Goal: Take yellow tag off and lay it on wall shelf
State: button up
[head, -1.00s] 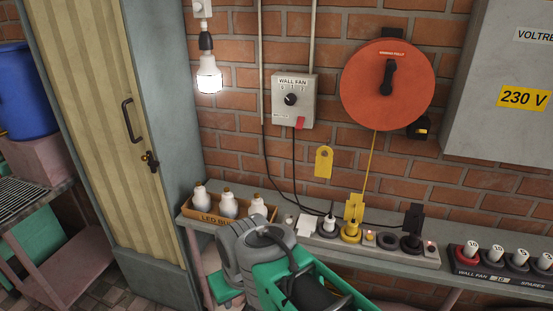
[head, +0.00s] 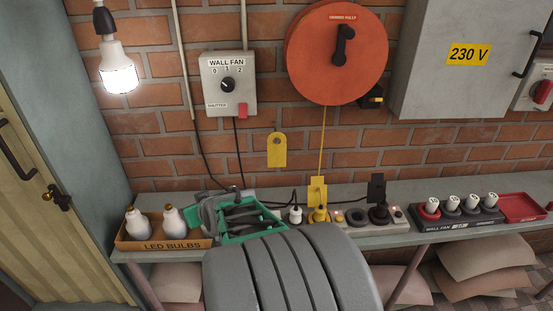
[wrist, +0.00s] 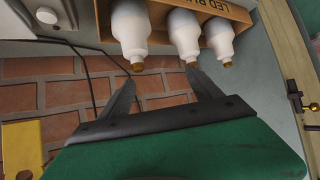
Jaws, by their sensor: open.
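A yellow tag (head: 277,151) with a hole near its top hangs flat against the brick wall, below the fan switch box. Part of it shows at the lower left edge of the wrist view (wrist: 22,147). A second yellow tag-like piece (head: 317,188) stands at the yellow plug. The grey wall shelf (head: 440,185) runs along the wall below. My gripper (wrist: 160,78) is open and empty, its two dark fingers apart near the bulb tips in the wrist view.
An LED bulb box (head: 165,244) stands on the shelf's left end, beside my gripper. A yellow cord (head: 322,140) hangs from the red reel (head: 337,52).

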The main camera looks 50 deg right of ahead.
aim_at(277, 146)
jog(key=shift+o, duration=0.4)
jog(key=s+d+r+m+t+h, duration=0.1)
jog(key=s+d+r+h, duration=0.1)
jog(key=d, duration=0.5)
jog(key=s+d+r+m+t+h, duration=0.1)
jog(key=d+r+m+h, duration=0.1)
jog(key=d, duration=0.6)
jog(key=shift+s+d+m+h, duration=0.2)
jog(key=shift+s+m+h, duration=0.15)
jog(key=shift+h, duration=0.45)
jog(key=s+d+r+h, duration=0.1)
jog(key=s+d, duration=0.1)
jog(key=s+d+r+m+h, duration=0.1)
jog(key=s+d+h, duration=0.1)
jog(key=d, duration=0.1)
jog(key=s+d+r+m+h, duration=0.1)
jog(key=s+d+r, duration=0.1)
jog(key=d, duration=0.1)
jog(key=shift+m+h, duration=0.25)
jog(key=shift+h, duration=0.05)
jog(key=p+x, duration=0.2)
jog(key=x, duration=0.5)
jog(key=shift+w+f, duration=0.1)
jog(key=shift+f, duration=0.1)
jog(key=c, duration=1.4)
jog(key=shift+c, duration=0.2)
jog(key=shift+r, duration=0.25)
jog(key=shift+a+b, duration=0.1)
jog(key=shift+b, duration=0.2)
